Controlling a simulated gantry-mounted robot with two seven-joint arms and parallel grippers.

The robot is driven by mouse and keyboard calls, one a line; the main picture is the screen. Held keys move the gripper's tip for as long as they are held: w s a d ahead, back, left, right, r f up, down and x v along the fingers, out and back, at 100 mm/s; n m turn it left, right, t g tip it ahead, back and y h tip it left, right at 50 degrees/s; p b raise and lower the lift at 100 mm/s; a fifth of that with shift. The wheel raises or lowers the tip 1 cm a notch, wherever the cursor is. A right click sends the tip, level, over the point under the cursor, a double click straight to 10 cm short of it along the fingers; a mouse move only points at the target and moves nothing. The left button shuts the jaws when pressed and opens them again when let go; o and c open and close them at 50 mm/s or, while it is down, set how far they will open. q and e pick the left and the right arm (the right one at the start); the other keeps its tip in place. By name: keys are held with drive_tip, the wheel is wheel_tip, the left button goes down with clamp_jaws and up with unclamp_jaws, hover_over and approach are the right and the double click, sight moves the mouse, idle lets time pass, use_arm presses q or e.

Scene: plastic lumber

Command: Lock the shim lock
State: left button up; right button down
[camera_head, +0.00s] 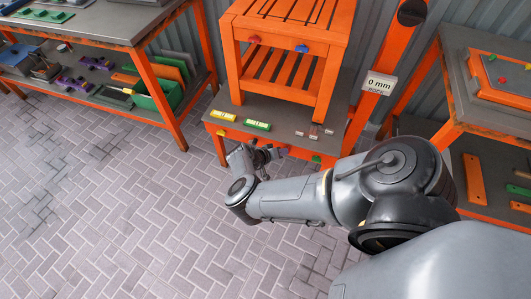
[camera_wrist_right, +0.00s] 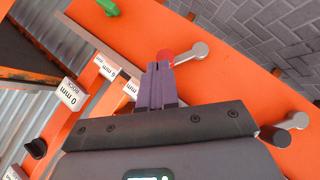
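My right gripper (camera_head: 268,155) is at the orange front edge of the low bench (camera_head: 340,128) in the head view. In the right wrist view its two purple-grey fingers (camera_wrist_right: 158,72) lie side by side, nearly together, with nothing visible between them. Their tips are at a red round part (camera_wrist_right: 165,57) on an orange face; I cannot tell whether they touch it. A grey lever with a round end (camera_wrist_right: 200,49) runs from this red part to the right. Another grey lever (camera_wrist_right: 297,121) is at the right, and a green lever (camera_wrist_right: 108,7) at the top. My left gripper is not in view.
An orange slatted stand (camera_head: 288,50) is on the low bench. A yellow block (camera_head: 223,116) and a green block (camera_head: 257,125) lie in front of it. A "0 mm" sign (camera_head: 379,83) is on the orange post. Paved floor (camera_head: 120,210) is clear at the left.

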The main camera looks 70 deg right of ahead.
drive_tip(key=shift+d+r, duration=0.1)
drive_tip(key=shift+d, duration=0.1)
drive_tip(key=shift+r, duration=0.1)
drive_tip(key=w+d+r+p+v, duration=0.1)
drive_tip(key=p+v, duration=0.3)
drive_tip(key=v, duration=0.8)
drive_tip(key=shift+w+r, duration=0.3)
drive_tip(key=shift+d, duration=0.15)
